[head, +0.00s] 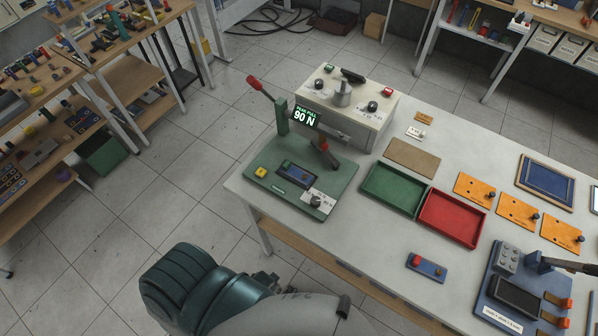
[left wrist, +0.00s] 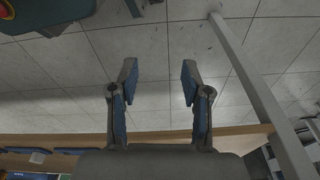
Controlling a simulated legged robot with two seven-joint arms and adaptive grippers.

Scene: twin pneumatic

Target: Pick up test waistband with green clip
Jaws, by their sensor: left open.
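I cannot make out a waistband with a green clip in the head view. A small blue piece with a red block on it (head: 427,267) lies on the table near the front edge. A dark blue piece (head: 297,175) sits on the green lever fixture (head: 335,186). My left gripper (left wrist: 159,82) is open and empty in the left wrist view, over the floor beyond a wooden edge. In the head view my arm comes in at the bottom, off the table's front side, and its fingers cannot be clearly seen. My right gripper is not in view.
A green tray (head: 394,209) and a red tray (head: 450,241) stand mid-table, with orange plates (head: 474,189) to their right. A blue fixture (head: 483,304) is at front right.

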